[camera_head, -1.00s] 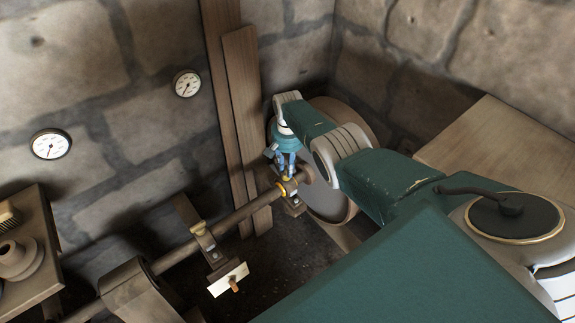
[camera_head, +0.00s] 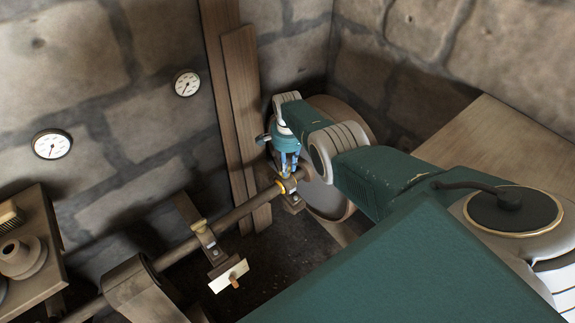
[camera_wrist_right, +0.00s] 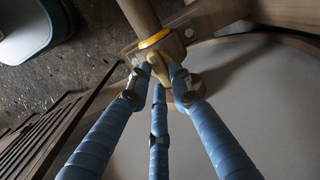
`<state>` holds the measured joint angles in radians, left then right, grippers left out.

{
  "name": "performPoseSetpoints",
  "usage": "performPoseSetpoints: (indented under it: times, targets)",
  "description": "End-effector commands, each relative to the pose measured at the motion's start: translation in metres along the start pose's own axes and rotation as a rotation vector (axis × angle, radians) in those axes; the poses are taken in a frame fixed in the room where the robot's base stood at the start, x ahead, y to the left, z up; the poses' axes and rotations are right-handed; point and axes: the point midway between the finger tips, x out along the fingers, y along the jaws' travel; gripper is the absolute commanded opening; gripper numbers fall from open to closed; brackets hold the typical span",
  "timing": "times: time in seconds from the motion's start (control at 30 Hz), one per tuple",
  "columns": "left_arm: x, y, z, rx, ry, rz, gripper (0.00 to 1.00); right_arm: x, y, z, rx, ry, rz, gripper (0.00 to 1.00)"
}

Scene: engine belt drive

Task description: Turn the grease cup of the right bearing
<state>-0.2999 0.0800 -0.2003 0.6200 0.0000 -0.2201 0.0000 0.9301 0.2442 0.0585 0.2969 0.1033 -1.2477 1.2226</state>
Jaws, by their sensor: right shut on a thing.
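The right bearing (camera_head: 292,197) sits on the shaft (camera_head: 237,214), close to the big wheel. In the right wrist view its brass-coloured housing (camera_wrist_right: 176,42) is at the top centre, with a bright yellow ring beside it on the shaft. My right gripper (camera_head: 287,174) points down onto the top of this bearing. In the wrist view its blue-wrapped fingers (camera_wrist_right: 160,75) close around the small brass grease cup (camera_wrist_right: 160,69). The fingertips cover part of the cup. My left gripper is not in view.
The large wheel (camera_head: 330,190) stands right behind the gripper.

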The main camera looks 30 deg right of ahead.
Motion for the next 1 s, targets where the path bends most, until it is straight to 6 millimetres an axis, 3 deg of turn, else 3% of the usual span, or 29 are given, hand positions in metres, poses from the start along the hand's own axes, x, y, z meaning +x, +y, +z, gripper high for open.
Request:
performPoseSetpoints:
  times: [0.5,0.53,0.63,1.0]
  targets:
    - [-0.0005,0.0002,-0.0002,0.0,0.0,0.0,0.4,-0.0017,-0.0017,-0.0011,0.023,0.003,-0.004,0.0]
    - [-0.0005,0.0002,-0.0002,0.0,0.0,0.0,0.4,-0.0018,-0.0018,-0.001,0.023,0.003,-0.005,0.22]
    - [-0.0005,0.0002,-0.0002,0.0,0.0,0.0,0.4,-0.0017,-0.0017,-0.001,0.022,0.002,-0.004,0.4]
    - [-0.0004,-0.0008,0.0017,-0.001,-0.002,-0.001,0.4,-0.0022,-0.0009,-0.0002,0.02,0.001,-0.002,0.4]
